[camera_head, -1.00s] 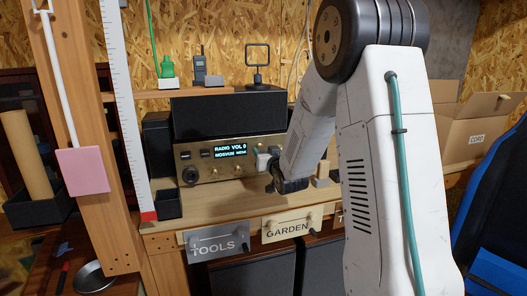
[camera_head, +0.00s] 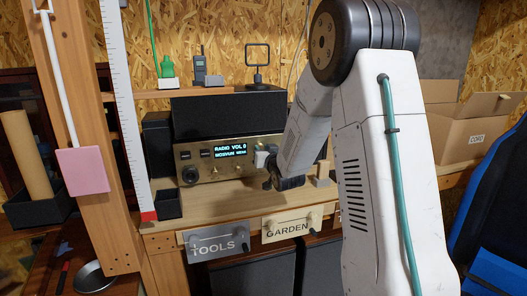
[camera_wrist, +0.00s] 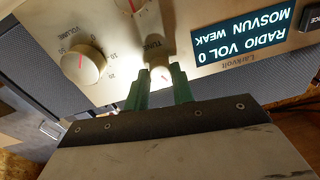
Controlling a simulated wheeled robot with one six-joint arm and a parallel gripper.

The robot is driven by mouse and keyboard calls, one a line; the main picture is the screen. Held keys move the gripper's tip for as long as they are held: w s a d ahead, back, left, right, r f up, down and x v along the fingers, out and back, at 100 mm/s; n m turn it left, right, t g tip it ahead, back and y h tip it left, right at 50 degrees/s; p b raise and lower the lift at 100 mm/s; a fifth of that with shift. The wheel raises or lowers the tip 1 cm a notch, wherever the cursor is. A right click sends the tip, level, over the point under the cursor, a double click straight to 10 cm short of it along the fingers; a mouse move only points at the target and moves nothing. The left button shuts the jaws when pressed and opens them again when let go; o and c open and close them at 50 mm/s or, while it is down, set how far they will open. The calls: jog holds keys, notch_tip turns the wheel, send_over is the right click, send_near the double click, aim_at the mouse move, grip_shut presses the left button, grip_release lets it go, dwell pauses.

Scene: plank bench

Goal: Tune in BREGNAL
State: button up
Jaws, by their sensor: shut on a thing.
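The radio (camera_head: 222,172) is a brass-fronted set on the bench. Its lit display (camera_head: 230,150) reads RADIO VOL 0 and MOSVUN WEAK, and the display shows upside down in the wrist view (camera_wrist: 240,38). In the wrist view the pale tuning knob (camera_wrist: 161,74) sits between the green fingers of my gripper (camera_wrist: 160,84), which is shut on it. The fingers hide part of the knob and its scale. The volume knob (camera_wrist: 84,65), with a red pointer, is apart from the fingers, to their left. In the head view my arm covers the radio's right end.
A black speaker box (camera_head: 228,112) stands above the radio. A walkie-talkie (camera_head: 200,70) is on the shelf. Drawers marked TOOLS (camera_head: 218,243) and GARDEN (camera_head: 290,226) are under the bench edge. A cardboard box (camera_head: 470,132) stands at right. The bench before the radio (camera_head: 215,203) is clear.

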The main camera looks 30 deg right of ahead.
jog(key=m, duration=0.6)
jog(key=shift+m, duration=2.8)
jog(key=shift+f, duration=0.1)
jog(key=o, duration=1)
jog(key=shift+s, duration=0.1)
jog(key=v, duration=0.7)
jog(key=shift+s, duration=0.3)
